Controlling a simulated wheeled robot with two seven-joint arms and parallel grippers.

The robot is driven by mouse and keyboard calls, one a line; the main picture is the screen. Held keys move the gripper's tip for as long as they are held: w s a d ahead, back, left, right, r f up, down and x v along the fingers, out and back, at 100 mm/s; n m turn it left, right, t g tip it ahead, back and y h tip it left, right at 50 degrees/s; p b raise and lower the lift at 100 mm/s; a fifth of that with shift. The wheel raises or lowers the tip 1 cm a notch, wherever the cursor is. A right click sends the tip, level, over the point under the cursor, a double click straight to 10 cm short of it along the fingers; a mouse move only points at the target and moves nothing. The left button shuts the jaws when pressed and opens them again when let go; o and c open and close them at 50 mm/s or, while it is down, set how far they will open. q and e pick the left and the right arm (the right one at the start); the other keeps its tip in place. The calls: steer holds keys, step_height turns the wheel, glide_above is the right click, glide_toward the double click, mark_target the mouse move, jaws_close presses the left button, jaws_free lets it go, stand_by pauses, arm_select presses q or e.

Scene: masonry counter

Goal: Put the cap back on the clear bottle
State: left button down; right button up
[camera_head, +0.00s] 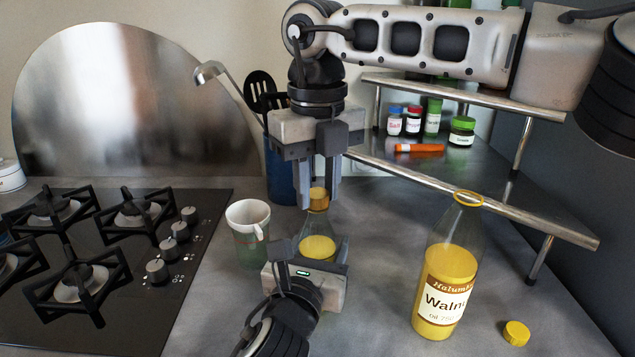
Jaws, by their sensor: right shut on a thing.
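A small clear bottle (316,226) with yellow contents stands on the counter in the middle. A yellow-orange cap (318,195) is at its mouth; I cannot tell whether it is seated or just above. My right gripper (317,203) points down from above and is shut on this cap. My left gripper (312,250) is low in front of the bottle and hides its base; its fingertips are hard to see, so I cannot tell whether it grips. A larger clear bottle (446,275) labelled walnut oil stands uncapped at right. A yellow cap (516,332) lies on the counter beside it.
A white-rimmed mug (247,225) stands close left of the small bottle. A blue utensil holder (281,175) is behind. A gas hob (110,250) fills the left. A metal corner shelf (480,185) with jars is at back right. The counter between the bottles is clear.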

steer(key=m, duration=0.3)
steer(key=o, duration=1.1)
steer(key=shift+r, duration=2.25)
steer(key=shift+c, duration=0.3)
steer(key=n, duration=0.1)
steer(key=r+n, duration=0.1)
steer(key=n, duration=0.3)
steer(key=shift+r, duration=0.4)
steer(key=n, duration=0.2)
steer(key=r+n, duration=0.1)
steer(key=n, duration=0.2)
steer(key=shift+r+n, duration=0.35)
steer(key=shift+n, duration=0.05)
